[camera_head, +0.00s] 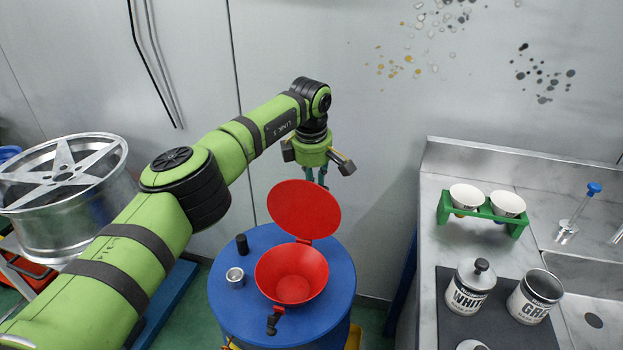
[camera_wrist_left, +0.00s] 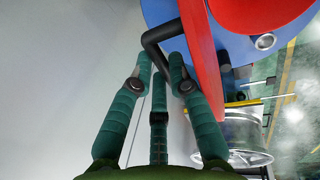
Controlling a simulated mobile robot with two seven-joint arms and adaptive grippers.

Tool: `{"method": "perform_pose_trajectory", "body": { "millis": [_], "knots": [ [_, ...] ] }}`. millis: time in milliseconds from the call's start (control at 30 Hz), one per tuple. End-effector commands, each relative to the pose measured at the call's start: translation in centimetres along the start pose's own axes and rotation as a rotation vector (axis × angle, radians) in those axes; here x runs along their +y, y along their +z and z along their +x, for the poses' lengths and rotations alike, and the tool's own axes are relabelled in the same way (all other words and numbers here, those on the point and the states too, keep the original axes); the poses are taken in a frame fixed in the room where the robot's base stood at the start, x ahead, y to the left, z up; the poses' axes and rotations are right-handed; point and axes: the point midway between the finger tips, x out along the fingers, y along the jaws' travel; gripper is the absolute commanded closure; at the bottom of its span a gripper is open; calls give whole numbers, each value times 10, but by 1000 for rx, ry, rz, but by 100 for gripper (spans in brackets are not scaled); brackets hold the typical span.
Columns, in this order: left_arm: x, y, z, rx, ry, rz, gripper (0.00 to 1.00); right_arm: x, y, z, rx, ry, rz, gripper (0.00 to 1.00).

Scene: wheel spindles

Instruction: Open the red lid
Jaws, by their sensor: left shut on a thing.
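The red lid (camera_head: 303,209) stands raised at the back of the red funnel (camera_head: 291,274), whose bowl is open to view. The funnel sits on top of a blue drum (camera_head: 235,311). My left gripper (camera_head: 317,178) is behind the raised lid, fingers pointing down and partly hidden by it. In the left wrist view, the fingers of my left gripper (camera_wrist_left: 160,62) are closed around a bent black handle (camera_wrist_left: 155,36) beside the red lid (camera_wrist_left: 201,65). My right gripper is in neither view.
A small metal cup (camera_head: 235,278) and a black cap (camera_head: 242,244) sit on the drum's left side. A metal wheel rim (camera_head: 105,190) stands at left. At right, a steel counter (camera_head: 430,200) holds canisters (camera_head: 470,287) and a green cup rack (camera_head: 480,211).

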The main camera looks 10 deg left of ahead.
Motion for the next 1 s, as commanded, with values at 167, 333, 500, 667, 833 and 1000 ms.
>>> {"method": "perform_pose_trajectory", "body": {
  "millis": [167,333,500,667,833,1000],
  "knots": [
    [7,-2,15,9,40,-4,100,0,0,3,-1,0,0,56],
    [7,-2,15,9,40,-5,100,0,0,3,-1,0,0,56],
    [7,-2,15,10,40,-6,56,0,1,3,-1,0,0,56],
    [7,-2,14,8,40,-4,56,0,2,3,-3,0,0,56],
    [8,-2,11,5,41,-3,56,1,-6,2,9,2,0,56],
    [9,-1,8,3,43,-2,56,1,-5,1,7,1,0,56]
  ]
}}
